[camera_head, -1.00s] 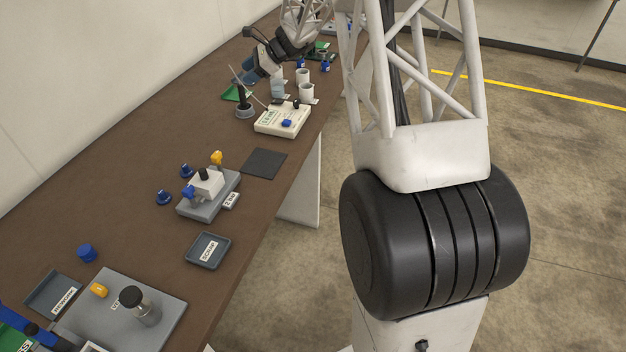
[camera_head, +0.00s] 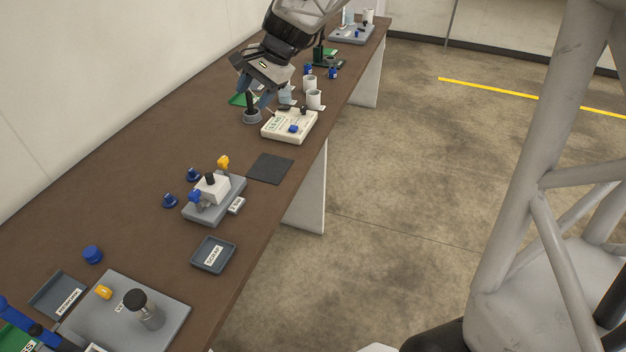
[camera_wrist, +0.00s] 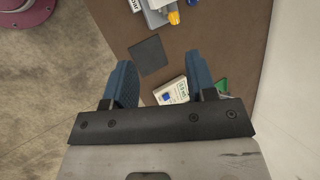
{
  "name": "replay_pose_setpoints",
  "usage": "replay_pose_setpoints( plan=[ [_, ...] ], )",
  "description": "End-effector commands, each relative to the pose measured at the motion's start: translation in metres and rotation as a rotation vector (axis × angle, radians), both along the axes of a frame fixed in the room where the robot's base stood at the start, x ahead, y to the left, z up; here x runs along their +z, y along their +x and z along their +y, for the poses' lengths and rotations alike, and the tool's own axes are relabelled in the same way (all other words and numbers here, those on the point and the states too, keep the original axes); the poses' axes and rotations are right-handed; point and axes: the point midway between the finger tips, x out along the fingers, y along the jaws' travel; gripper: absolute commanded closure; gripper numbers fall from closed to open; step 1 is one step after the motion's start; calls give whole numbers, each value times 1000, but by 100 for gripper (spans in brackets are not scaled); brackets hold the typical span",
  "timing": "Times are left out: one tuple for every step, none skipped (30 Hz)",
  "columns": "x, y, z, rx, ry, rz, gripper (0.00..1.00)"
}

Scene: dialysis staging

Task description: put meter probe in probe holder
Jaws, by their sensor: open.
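My gripper (camera_head: 255,93) is open, its two blue fingers pointing down. In the head view it overlaps a black upright piece (camera_head: 251,103) on a round grey base (camera_head: 252,117). The base looks like the probe holder; I cannot tell whether the black piece is the meter probe or part of the holder. The cream meter (camera_head: 288,126), with a blue knob and a green-lettered label, sits to its right. In the wrist view the fingers (camera_wrist: 163,82) are apart, with the meter (camera_wrist: 171,93) visible between them. Neither probe nor holder shows clearly there.
A dark square mat (camera_head: 270,168) lies in front of the meter. Nearer are a grey fixture (camera_head: 225,204) with blue and yellow knobs, and a tray (camera_head: 213,256). White cups (camera_head: 314,99) and a green piece (camera_head: 238,100) are close to the gripper. The wall borders the table's left.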

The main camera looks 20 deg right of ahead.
Motion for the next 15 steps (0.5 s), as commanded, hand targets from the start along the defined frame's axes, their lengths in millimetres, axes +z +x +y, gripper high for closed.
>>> replay_pose_setpoints(
  plan=[
    [4,-16,2,32,-27,-16,48],
    [4,-25,3,52,-44,-22,48],
    [6,-36,4,78,-67,-33,48],
    [6,-45,5,99,-83,-39,48],
    [7,-53,6,118,-99,-48,48],
    [7,-65,7,145,-121,-56,48],
    [8,-73,7,165,-139,-64,48],
    [9,-82,7,183,-155,-72,48],
    [9,-93,8,211,-177,-81,48],
    [9,-101,8,231,-194,-89,48],
    [9,-110,8,249,-210,-95,48],
    [9,-121,8,277,-233,-105,48],
    [9,-129,8,297,-249,-111,48],
    [8,-138,8,317,-267,-118,48],
    [7,-148,8,344,-289,-127,48]
  ],
)
